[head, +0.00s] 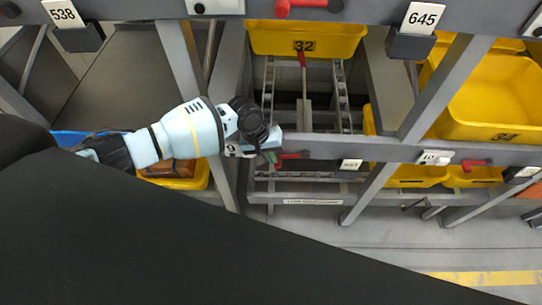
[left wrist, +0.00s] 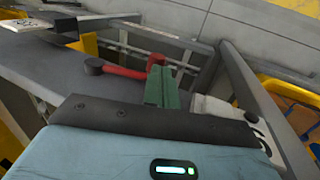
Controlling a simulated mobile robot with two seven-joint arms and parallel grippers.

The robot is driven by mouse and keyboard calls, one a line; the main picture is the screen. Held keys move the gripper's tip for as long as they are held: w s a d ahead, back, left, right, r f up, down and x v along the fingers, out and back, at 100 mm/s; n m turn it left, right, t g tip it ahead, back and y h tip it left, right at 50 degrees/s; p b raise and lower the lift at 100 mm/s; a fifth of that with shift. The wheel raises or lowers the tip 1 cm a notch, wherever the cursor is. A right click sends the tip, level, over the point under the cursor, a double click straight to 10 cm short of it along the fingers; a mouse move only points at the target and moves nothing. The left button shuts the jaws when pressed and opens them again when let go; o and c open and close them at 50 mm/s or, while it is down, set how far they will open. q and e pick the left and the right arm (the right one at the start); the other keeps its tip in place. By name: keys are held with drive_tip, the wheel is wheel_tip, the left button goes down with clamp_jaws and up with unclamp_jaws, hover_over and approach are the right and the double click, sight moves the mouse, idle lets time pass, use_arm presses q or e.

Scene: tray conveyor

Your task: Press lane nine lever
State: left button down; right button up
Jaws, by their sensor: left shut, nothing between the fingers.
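A red lever (head: 291,155) is on the grey beam, just right of my left gripper (head: 272,153). A small white plate (head: 232,149) beside the gripper seems to read 9 and is partly covered by my wrist. In the left wrist view the red lever (left wrist: 125,72) has a dark round knob at its left end. The green fingers of my left gripper (left wrist: 160,80) are shut and empty, right at the lever's right end. I cannot tell whether they touch it. My right gripper is not in view.
A yellow tray (head: 305,42) marked 32 sits on the rack above. Other red levers are at the top (head: 300,5) and right (head: 475,162), with a plate reading 10 (head: 435,157). Slanted grey posts (head: 370,192) flank the lanes. A yellow tray (head: 490,100) is at right.

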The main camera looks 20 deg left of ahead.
use_arm(q)
drive_tip(key=a+p+v, duration=0.1)
drive_tip(key=p+v, duration=0.3)
drive_tip(key=v, duration=1)
drive_tip(key=shift+s+a+f, duration=0.3)
drive_tip(key=shift+a+f, duration=0.05)
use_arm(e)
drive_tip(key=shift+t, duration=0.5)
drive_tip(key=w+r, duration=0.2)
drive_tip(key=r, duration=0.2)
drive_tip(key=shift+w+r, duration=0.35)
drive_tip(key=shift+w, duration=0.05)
use_arm(q)
drive_tip(key=shift+f, duration=0.1)
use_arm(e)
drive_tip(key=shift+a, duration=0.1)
